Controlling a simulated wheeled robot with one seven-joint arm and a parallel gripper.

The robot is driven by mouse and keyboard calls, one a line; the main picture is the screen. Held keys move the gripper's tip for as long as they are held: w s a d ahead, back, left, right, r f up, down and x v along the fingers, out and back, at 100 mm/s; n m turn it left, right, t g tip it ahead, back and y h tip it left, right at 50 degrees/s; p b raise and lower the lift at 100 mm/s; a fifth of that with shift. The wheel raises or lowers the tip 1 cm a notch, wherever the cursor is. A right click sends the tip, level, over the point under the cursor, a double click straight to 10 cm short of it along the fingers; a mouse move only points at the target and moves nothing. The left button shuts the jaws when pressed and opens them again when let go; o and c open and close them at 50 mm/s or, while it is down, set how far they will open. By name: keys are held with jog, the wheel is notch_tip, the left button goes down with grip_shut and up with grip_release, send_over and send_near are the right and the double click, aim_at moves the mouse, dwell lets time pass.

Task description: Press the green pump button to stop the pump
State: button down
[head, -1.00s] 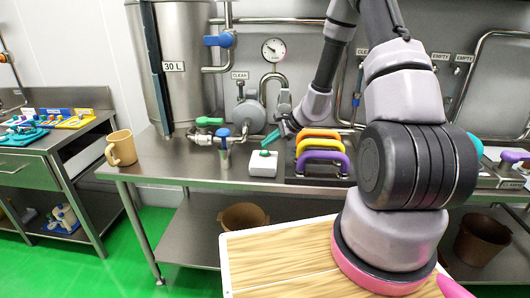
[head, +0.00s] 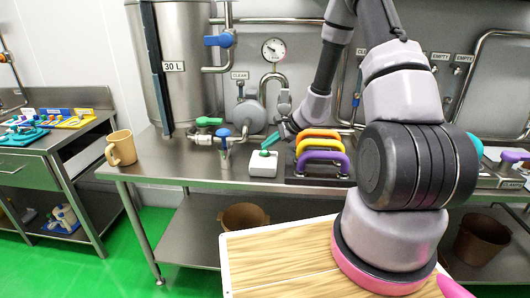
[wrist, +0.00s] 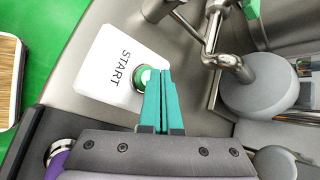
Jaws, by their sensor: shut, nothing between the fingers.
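The green pump button (wrist: 146,76) sits on a white box (head: 263,165) on the steel bench. In the wrist view the box's white face (wrist: 110,68) reads START. My gripper (head: 267,146) has teal fingers and is shut with nothing between them. In the wrist view its fingertips (wrist: 160,74) lie over the right part of the button. In the head view the tips are just above the box and hide most of the button. I cannot tell whether they touch it.
Orange, yellow and purple handles (head: 322,156) stand right of the box. A blue-handled valve (head: 223,136) and pipework stand to its left, below the 30 L tank (head: 180,65). A tan mug (head: 121,148) stands at the bench's left end. Bench front is clear.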

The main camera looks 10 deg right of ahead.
aim_at(268, 152)
jog(key=shift+f, duration=0.5)
dwell(0.6)
jog(key=shift+r, duration=0.95)
jog(key=shift+r, duration=0.1)
jog(key=shift+r, duration=2.9)
jog(key=shift+r, duration=0.1)
